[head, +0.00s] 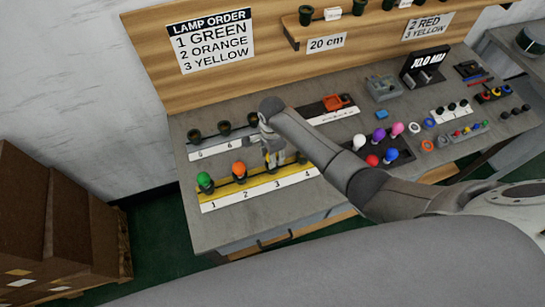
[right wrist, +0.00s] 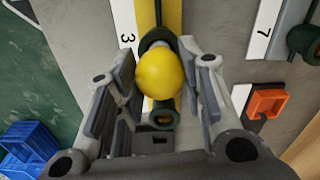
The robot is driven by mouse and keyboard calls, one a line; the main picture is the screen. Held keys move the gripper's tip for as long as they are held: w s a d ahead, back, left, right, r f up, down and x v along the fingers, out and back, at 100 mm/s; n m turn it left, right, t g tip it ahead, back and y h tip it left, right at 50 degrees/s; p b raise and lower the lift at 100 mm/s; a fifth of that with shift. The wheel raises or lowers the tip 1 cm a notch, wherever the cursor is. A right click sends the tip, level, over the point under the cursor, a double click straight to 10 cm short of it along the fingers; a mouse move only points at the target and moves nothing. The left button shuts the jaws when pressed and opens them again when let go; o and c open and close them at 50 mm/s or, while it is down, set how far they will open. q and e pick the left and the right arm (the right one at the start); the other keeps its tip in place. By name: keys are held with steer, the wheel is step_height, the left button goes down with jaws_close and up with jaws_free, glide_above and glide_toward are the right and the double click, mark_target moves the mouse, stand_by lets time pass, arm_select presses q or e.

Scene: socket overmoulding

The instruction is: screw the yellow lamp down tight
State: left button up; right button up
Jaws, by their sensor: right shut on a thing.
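My right gripper (head: 271,160) is over place 3 of the yellow and white numbered strip (head: 260,193). In the right wrist view its fingers (right wrist: 165,66) are on both sides of the yellow lamp (right wrist: 160,74), shut on it. The lamp's pale base meets the dark socket (right wrist: 157,36) beside the number 3; how deep it sits cannot be told. The head view hides the lamp behind the gripper. A green lamp (head: 204,181) stands at place 1 and an orange lamp (head: 239,169) at place 2. My left gripper is not in view.
An empty dark socket (right wrist: 163,119) lies close to the gripper, beyond the yellow lamp. A back row of dark sockets (head: 224,127) stands behind. The lamp order sign (head: 211,41) is on the board.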

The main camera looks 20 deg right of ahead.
steer(key=shift+m, duration=0.4)
steer(key=o, duration=1)
steer(key=shift+c, duration=0.2)
steer(key=n, duration=0.4)
steer(key=shift+n, duration=0.3)
steer(key=n, duration=0.4)
steer(key=shift+n, duration=0.4)
steer(key=n, duration=0.6)
steer(key=shift+n, duration=0.4)
steer(key=n, duration=0.6)
steer(key=shift+n, duration=0.4)
